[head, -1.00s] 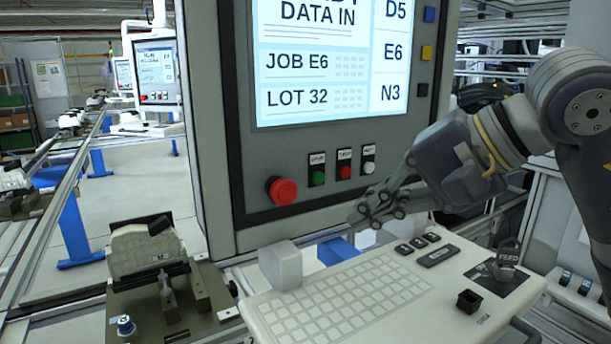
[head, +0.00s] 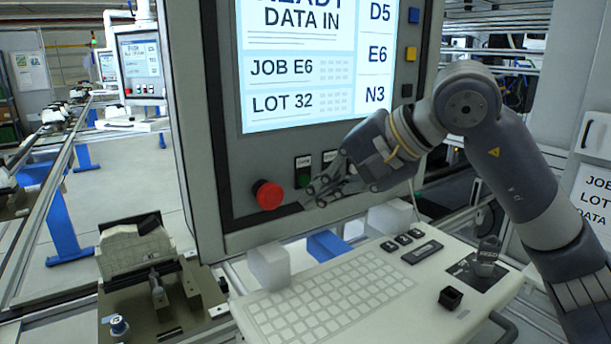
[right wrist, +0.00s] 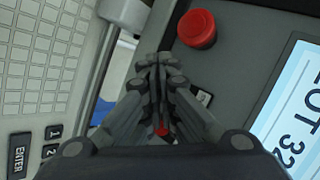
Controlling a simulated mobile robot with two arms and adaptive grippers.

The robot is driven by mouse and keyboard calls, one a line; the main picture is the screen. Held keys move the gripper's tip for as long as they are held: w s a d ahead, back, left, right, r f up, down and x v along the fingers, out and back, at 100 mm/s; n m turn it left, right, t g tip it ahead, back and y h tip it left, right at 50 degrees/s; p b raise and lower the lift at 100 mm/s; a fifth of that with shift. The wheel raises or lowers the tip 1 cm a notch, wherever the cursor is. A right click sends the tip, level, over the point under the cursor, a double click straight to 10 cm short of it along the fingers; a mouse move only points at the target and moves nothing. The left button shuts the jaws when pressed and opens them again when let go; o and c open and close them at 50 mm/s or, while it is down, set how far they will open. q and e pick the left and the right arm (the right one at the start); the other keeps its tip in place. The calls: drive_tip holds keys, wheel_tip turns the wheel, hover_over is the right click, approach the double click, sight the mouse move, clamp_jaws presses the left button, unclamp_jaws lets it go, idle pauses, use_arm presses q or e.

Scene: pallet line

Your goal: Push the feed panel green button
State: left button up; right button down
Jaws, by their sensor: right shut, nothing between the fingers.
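The feed panel (head: 222,200) is a grey cabinet with a lit screen (head: 300,75). The green button (head: 304,179) sits on its lower strip, right of a large red mushroom button (head: 268,194); my fingers partly cover it in the head view. My right gripper (head: 308,199) is shut and empty, its tips just below the green button; I cannot tell whether they touch the panel. The right wrist view shows the shut fingers (right wrist: 152,62) beside the red mushroom button (right wrist: 197,28), with a small red part (right wrist: 161,128) between the finger links. The green button is hidden there. My left gripper is not in view.
A keyboard console (head: 330,300) juts out below the panel, with a white block (head: 269,267) at its back left corner. A fixture (head: 135,250) stands at the left. Blue, yellow and black buttons line the panel's right edge.

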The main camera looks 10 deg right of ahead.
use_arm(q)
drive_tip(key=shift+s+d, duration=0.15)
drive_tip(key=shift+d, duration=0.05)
use_arm(e)
drive_tip(key=shift+w+a, duration=0.1)
drive_tip(key=shift+w, duration=0.1)
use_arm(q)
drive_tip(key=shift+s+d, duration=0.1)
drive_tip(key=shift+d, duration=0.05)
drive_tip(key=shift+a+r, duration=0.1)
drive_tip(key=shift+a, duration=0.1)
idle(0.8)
use_arm(e)
drive_tip(key=shift+w, duration=0.1)
drive_tip(key=shift+w+a, duration=0.15)
drive_tip(key=shift+w, duration=0.15)
